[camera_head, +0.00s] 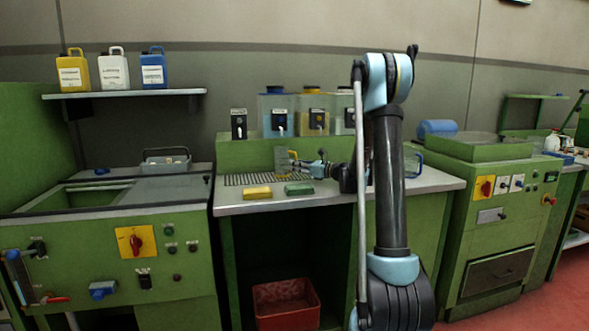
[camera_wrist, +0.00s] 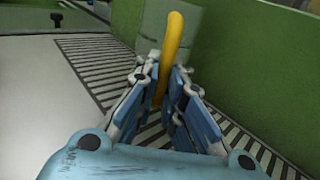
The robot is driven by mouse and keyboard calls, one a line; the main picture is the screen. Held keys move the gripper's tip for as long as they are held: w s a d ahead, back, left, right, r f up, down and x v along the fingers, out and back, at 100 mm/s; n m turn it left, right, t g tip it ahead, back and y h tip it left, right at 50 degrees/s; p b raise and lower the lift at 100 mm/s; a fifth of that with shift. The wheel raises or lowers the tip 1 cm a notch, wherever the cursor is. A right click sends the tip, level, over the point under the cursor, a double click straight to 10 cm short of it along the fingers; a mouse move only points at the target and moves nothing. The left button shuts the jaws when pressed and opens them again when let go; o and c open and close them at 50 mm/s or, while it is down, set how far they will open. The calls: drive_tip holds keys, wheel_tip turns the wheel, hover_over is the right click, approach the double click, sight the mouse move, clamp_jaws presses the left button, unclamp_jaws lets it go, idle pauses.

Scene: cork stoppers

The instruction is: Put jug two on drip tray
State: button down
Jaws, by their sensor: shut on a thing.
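My gripper (camera_head: 302,164) reaches left over the counter and is shut on the yellow handle of a clear jug (camera_head: 282,157). In the wrist view the yellow handle (camera_wrist: 173,45) stands between the fingertips of my gripper (camera_wrist: 165,76). The jug's see-through body is hard to make out beyond the handle. The drip tray (camera_head: 240,180) is a dark slatted grate set at the back of the counter; its slats (camera_wrist: 92,62) also show in the wrist view. The jug appears upright over the tray's right part. I cannot tell whether its base touches the slats.
A yellow sponge (camera_head: 257,193) and a green sponge (camera_head: 299,189) lie at the counter's front. Clear dispensers with taps (camera_head: 278,115) stand on the green ledge behind. A blue-handled jug (camera_head: 416,160) stands right, partly behind my arm. A red crate (camera_head: 286,305) is underneath.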

drive_tip(key=c, duration=1.7)
unclamp_jaws()
drive_tip(key=v, duration=1.2)
drive_tip(key=shift+r, duration=0.1)
